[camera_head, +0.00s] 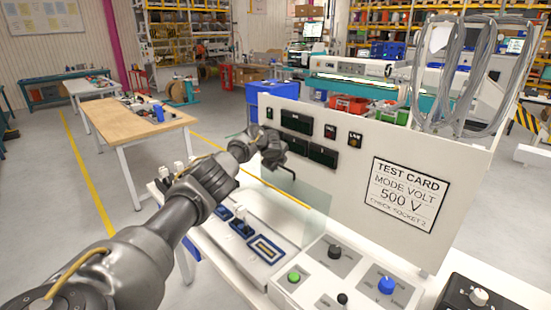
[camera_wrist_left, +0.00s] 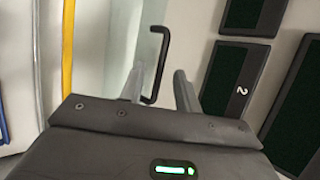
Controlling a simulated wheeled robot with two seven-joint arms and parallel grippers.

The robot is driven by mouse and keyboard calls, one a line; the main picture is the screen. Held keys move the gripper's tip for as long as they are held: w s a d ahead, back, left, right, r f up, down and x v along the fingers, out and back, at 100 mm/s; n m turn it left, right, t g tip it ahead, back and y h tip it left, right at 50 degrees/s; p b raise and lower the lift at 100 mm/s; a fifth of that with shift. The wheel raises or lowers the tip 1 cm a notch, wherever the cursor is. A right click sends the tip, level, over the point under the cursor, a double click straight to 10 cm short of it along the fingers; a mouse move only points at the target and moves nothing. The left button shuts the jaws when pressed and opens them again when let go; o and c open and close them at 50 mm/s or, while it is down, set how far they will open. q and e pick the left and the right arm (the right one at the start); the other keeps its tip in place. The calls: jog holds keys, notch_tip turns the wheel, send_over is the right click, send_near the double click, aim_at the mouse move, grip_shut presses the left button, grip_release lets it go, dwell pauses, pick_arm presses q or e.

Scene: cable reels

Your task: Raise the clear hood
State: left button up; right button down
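The clear hood (camera_head: 318,190) is a faintly tinted pane in front of the white test panel, with a yellow strip (camera_head: 285,193) along one edge. The strip also shows in the left wrist view (camera_wrist_left: 68,45). Its black bent handle (camera_wrist_left: 160,58) shows in the left wrist view. My left gripper (camera_head: 284,160) is at the handle in the head view. In the wrist view its two fingers (camera_wrist_left: 160,85) are apart, with the handle's lower part in the gap between them. I cannot tell whether they touch it. My right gripper is out of view.
The white panel carries dark displays (camera_head: 297,121) and a test card (camera_head: 403,193). Grey cables (camera_head: 455,75) hang over its right end. Below are a blue-framed socket (camera_head: 266,249), a green button (camera_head: 294,276) and a blue knob (camera_head: 386,285). A wooden table (camera_head: 135,118) stands back left.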

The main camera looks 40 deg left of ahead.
pick_arm(q)
jog(key=b+v, duration=0.2)
jog(key=v, duration=0.8)
jog(key=shift+s+r, duration=0.2)
